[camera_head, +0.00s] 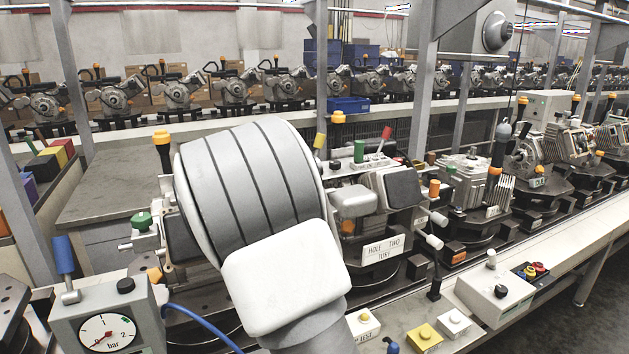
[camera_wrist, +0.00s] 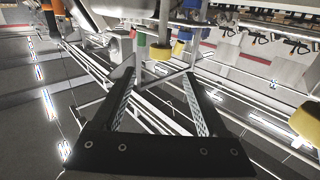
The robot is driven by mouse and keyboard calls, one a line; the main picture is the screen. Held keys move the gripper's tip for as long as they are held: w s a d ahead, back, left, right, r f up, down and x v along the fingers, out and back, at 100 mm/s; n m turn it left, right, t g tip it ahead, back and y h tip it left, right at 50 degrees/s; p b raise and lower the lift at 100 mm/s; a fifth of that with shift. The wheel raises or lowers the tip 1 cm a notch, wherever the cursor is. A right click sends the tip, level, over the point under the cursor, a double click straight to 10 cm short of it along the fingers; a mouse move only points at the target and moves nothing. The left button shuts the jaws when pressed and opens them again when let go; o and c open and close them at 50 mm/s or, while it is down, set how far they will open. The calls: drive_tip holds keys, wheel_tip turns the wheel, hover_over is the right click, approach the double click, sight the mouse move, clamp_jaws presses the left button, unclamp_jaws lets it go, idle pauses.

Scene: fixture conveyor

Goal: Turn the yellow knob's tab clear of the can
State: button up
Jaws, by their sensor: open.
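My gripper (camera_wrist: 158,72) shows in the wrist view with its two dark fingers apart and nothing between them. In the head view my own wrist hides it. Several yellow or orange-yellow knobs show, and I cannot tell which one has the tab. One yellow-orange knob (camera_head: 338,117) stands upright behind the fixture; a yellow handle (camera_head: 319,140) is just below it. In the wrist view a yellow cylinder (camera_wrist: 160,51) lies beyond the fingertips, apart from them. A silver rounded body (camera_head: 354,200), perhaps the can, sits right of my wrist. No tab is clearly visible.
A green cylinder (camera_head: 360,151) and a red handle (camera_head: 386,132) stand on the fixture's top. A gauge box (camera_head: 105,320) with a blue lever is at front left. A white control box (camera_head: 494,298) is at front right. More fixtures line the conveyor to the right.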

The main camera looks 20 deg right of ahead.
drive_tip(key=x, duration=0.9)
drive_tip(key=shift+w+d+p, duration=0.2)
drive_tip(key=shift+p, duration=0.2)
drive_tip(key=shift+c, duration=0.2)
clamp_jaws()
